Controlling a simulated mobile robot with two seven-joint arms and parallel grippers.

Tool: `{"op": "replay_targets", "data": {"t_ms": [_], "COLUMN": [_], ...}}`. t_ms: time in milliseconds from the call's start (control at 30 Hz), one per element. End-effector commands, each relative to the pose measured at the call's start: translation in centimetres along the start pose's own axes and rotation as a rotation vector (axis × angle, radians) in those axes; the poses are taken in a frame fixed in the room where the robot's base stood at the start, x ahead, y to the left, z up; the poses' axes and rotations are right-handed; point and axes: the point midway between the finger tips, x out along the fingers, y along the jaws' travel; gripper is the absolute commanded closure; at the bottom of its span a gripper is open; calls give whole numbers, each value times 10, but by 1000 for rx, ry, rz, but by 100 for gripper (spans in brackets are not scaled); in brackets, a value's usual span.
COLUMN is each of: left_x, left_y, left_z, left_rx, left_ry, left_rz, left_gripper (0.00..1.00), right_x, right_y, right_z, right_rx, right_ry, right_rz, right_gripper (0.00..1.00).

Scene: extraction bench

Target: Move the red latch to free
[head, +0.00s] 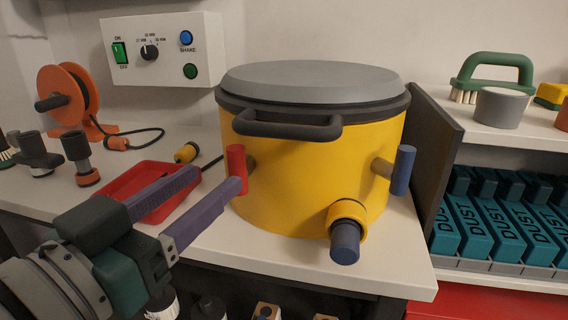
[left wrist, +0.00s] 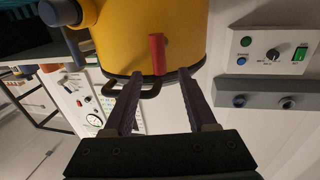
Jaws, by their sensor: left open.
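The red latch (head: 236,164) is a short upright red handle on the left side of the yellow drum (head: 300,180). It also shows in the left wrist view (left wrist: 157,54), just beyond the fingertips. My left gripper (head: 214,180) is open, its two purple fingers pointing at the latch. In the left wrist view the gap between the fingers (left wrist: 160,75) lines up with the latch, and nothing is held. In the head view the nearer fingertip overlaps the latch's lower end; I cannot tell whether they touch. My right gripper is not in view.
A blue latch (head: 403,170) is on the drum's right side. A dark handle (head: 287,128) sticks out below the grey lid (head: 315,82). A blue-capped outlet (head: 345,240) juts from the front. A red tray (head: 150,185) lies under my left fingers. A dark panel (head: 436,150) stands at right.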

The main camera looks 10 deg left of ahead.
Motion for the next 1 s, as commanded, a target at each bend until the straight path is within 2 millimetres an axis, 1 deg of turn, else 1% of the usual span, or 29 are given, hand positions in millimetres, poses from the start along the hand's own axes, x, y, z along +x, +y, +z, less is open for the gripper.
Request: {"op": "replay_targets", "data": {"t_ms": [33, 100, 200, 333, 500, 767, 1000], "left_x": [11, 24, 41, 57, 67, 68, 68], "left_y": [0, 0, 0, 0, 0, 0, 0], "left_z": [1, 1, 1, 2, 1, 1, 1], "left_rx": [-1, -1, -1, -2, -2, -1, -1], "left_ry": [5, 4, 3, 0, -1, -2, -2], "left_rz": [0, 0, 0, -1, 0, 0, 0], "left_gripper": [43, 43, 43, 43, 43, 43, 69], "right_x": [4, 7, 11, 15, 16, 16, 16], "right_y": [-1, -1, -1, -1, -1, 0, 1], "right_z": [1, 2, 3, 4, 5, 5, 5], "right_rx": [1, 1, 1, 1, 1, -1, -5], "right_ry": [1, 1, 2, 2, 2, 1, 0], "right_rz": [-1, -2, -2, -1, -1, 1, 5], "right_gripper": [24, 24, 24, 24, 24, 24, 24]}}
